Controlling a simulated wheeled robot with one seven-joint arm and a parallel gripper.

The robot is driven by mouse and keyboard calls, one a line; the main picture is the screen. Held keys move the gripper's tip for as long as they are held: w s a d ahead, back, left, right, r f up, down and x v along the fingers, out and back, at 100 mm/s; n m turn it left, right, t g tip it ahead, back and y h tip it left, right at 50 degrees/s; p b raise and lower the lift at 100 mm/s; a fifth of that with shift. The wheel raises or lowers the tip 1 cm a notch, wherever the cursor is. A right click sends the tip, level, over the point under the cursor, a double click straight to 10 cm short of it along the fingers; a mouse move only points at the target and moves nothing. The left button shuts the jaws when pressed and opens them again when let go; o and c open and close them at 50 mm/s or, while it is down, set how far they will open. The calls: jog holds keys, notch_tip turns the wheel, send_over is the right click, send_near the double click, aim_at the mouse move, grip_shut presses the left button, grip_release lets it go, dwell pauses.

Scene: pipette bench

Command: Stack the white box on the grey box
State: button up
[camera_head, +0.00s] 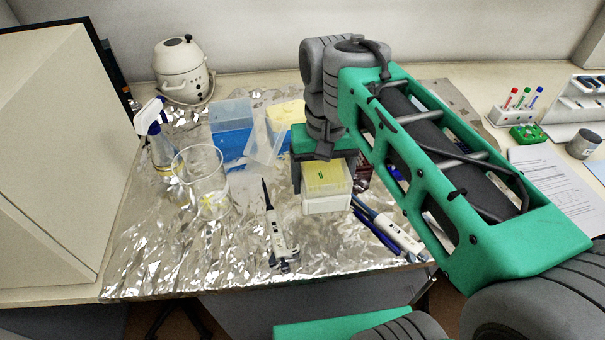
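A small white box (327,203) with a yellow, see-through upper part (326,178) and a small green mark on top stands at the middle of the foil-covered bench. My gripper (324,180) is directly over it, with one dark finger along its left side. The other finger is mostly hidden behind my arm, so I cannot tell whether the fingers press on the box. I cannot clearly pick out a grey box; my arm covers the area to the right.
A blue box (231,136), a clear lid (265,143) and a yellow-topped box (286,113) stand behind. A glass beaker (201,183) and spray bottle (157,140) are left. Pipettes (275,230) (400,236) lie in front. Foil at front left is bare.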

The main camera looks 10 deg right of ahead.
jog(key=w+a+f, duration=0.1)
jog(key=w+f, duration=0.2)
jog(key=w+a+f+p, duration=0.1)
jog(key=w+a+f, duration=0.1)
jog(key=w+f, duration=0.1)
jog(key=w+a+f, duration=0.1)
jog(key=w+f, duration=0.2)
jog(key=f, duration=0.1)
jog(key=shift+w+a+f+p, duration=0.1)
jog(key=shift+a+f+p, duration=0.05)
jog(key=shift+f+p, duration=0.15)
jog(key=shift+f, duration=0.35)
jog(key=shift+f, duration=0.15)
jog(key=o, duration=1.2)
